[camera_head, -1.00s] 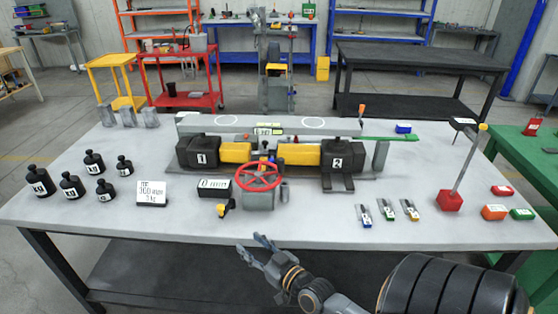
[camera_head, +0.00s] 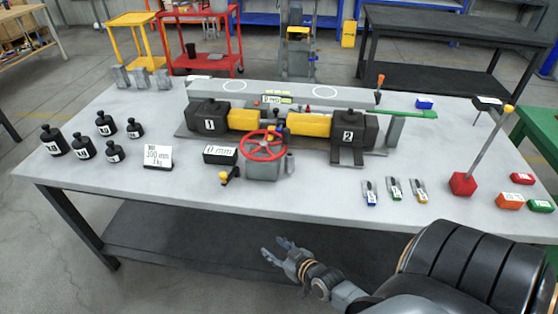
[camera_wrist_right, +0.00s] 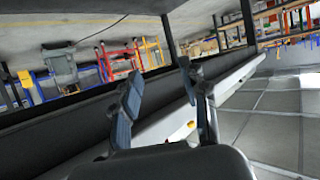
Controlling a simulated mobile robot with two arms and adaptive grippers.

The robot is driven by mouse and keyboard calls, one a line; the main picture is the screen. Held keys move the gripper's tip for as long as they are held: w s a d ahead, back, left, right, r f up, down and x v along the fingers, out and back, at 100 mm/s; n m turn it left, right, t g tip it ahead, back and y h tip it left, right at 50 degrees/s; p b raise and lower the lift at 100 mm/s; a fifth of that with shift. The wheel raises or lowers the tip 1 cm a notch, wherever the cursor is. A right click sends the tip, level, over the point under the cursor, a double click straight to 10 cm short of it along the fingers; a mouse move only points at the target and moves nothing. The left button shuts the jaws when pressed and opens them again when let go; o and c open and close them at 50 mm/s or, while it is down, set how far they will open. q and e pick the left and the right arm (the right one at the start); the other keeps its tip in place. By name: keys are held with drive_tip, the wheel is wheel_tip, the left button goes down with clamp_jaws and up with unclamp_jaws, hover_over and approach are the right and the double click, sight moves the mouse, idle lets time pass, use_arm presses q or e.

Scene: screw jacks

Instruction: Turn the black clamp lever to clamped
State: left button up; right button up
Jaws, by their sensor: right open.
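The jack fixture (camera_head: 290,125) stands on the grey table with black blocks marked 1 and 2, yellow parts between them and a red handwheel (camera_head: 263,145) in front. I cannot pick out the black clamp lever with certainty; small dark parts sit behind and beside the handwheel, too small to read. A small yellow-and-black piece (camera_head: 228,175) is left of the wheel's base. My right gripper (camera_head: 273,250) is open and empty in front of the table's front edge, apart from the fixture. Its two spread fingers also show in the right wrist view (camera_wrist_right: 158,72). My left gripper is out of view.
Several black weights (camera_head: 82,147) and a white sign card (camera_head: 158,156) stand at the left. Small tagged pieces (camera_head: 394,189) and a red-based rod (camera_head: 464,184) stand at the right. The table's front strip (camera_head: 300,205) is clear.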

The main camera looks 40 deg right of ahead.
sight(226, 177)
drive_tip(key=shift+c, duration=0.2)
drive_tip(key=c, duration=0.3)
drive_tip(key=shift+w+a+r+b, duration=0.1)
drive_tip(key=shift+w+r+b, duration=0.05)
drive_tip(key=shift+r+b, duration=0.25)
drive_tip(key=c, duration=0.4)
drive_tip(key=r+n+y+b, duration=0.1)
drive_tip(key=r, duration=0.2)
drive_tip(key=w+r+n+t+y+b, duration=0.1)
drive_tip(key=r, duration=0.2)
drive_tip(key=a+r+n+y+b, duration=0.1)
drive_tip(key=r, duration=0.2)
drive_tip(key=shift+w+r+y, duration=0.3)
drive_tip(key=shift+r, duration=0.05)
clamp_jaws()
drive_tip(key=w+d+r+t, duration=0.3)
drive_tip(key=r, duration=0.4)
drive_tip(key=shift+y, duration=0.3)
drive_tip(key=x, duration=1.3)
drive_tip(key=shift+d+f+b, duration=0.1)
drive_tip(key=shift+f+b, duration=0.15)
drive_tip(key=shift+b, duration=0.15)
